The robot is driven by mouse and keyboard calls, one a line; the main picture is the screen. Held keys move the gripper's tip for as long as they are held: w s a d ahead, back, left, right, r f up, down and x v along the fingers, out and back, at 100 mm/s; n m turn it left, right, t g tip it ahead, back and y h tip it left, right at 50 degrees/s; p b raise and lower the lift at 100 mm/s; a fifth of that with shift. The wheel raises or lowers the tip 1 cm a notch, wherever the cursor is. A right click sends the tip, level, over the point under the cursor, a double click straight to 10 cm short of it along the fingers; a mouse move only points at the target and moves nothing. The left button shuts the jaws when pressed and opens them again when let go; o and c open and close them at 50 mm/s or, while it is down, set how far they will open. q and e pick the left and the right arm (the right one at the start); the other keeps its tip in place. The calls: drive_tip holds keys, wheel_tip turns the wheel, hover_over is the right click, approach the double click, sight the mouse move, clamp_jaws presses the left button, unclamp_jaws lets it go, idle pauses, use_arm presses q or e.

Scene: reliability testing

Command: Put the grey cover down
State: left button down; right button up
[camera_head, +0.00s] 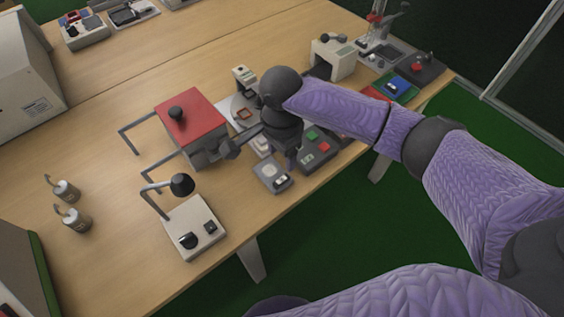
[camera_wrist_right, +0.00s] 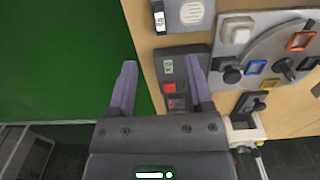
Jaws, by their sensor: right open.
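I cannot tell for certain which thing is the grey cover. A grey box with a red top (camera_head: 190,118) and a black knob stands left of my right gripper in the head view. My right gripper (camera_head: 288,160) is partly hidden by its own wrist there. In the right wrist view my right gripper (camera_wrist_right: 160,66) is open, its two purple fingers apart with nothing held. That panel also shows in the head view (camera_head: 307,157). My left gripper is not in view.
A small grey box with a round disc (camera_head: 263,179) lies at the table's front edge.

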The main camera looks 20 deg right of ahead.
sight(281, 180)
wheel_tip(281, 180, down, 10)
drive_tip(key=b, duration=0.5)
drive_tip(key=shift+b, duration=0.35)
drive_tip(key=shift+s+r, duration=0.1)
drive_tip(key=shift+r, duration=0.05)
drive_tip(key=shift+c, duration=0.6)
drive_tip(key=c, duration=0.7)
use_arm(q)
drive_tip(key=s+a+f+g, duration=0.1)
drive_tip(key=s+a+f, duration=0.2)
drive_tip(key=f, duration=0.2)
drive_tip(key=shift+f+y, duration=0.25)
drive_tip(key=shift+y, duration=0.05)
use_arm(e)
clamp_jaws()
